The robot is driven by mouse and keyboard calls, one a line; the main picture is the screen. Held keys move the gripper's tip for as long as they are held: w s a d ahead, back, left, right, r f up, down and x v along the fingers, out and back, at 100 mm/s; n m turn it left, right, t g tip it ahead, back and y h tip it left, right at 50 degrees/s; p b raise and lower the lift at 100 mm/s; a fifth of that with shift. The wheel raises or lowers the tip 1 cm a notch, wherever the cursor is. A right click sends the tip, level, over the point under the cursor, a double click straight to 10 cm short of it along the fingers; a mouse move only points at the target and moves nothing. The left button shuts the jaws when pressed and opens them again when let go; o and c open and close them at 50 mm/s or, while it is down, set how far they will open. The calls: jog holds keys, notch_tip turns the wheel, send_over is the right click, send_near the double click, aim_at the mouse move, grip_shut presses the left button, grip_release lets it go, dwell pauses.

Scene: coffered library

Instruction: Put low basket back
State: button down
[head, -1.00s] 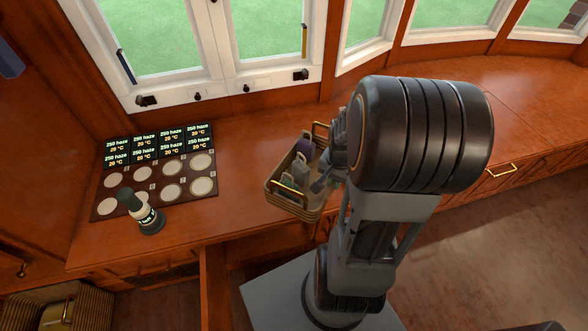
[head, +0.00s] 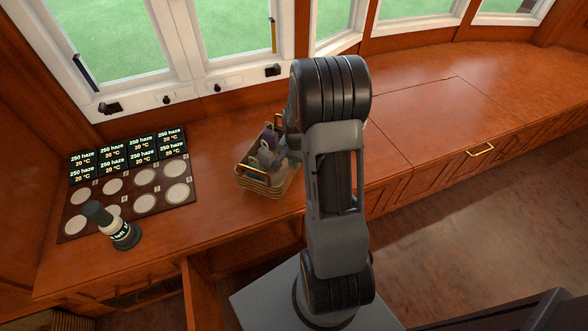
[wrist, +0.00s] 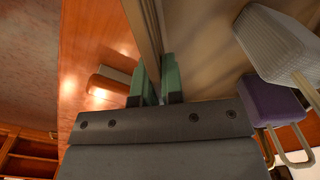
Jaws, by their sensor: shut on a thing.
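The low basket (head: 264,184) is a woven tan basket with gold handles, in the head view at or just above the wooden counter, left of my arm; I cannot tell whether it touches. It holds several items, grey and purple. My gripper (wrist: 159,86) is shut on the basket's wall, one green-grey finger on each side of it, in the wrist view. In the head view my gripper is mostly hidden behind my arm, at the basket's right side. In the wrist view the purple item (wrist: 272,100) and a pale ribbed item (wrist: 277,45) show inside the basket.
Left of the basket is a dark panel (head: 70,224) with round pale pads and lit displays. Windows line the back. The counter (head: 440,105) to the right is clear. Cabinet openings lie below the front edge.

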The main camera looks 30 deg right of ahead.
jog(key=shift+w+f, duration=0.2)
jog(key=shift+w+f+b, duration=0.2)
jog(key=shift+f+b, duration=0.5)
jog(key=shift+f, duration=1.15)
jog(key=shift+f, duration=0.15)
jog(key=c, duration=1.2)
grip_release()
jog(key=shift+c, duration=0.2)
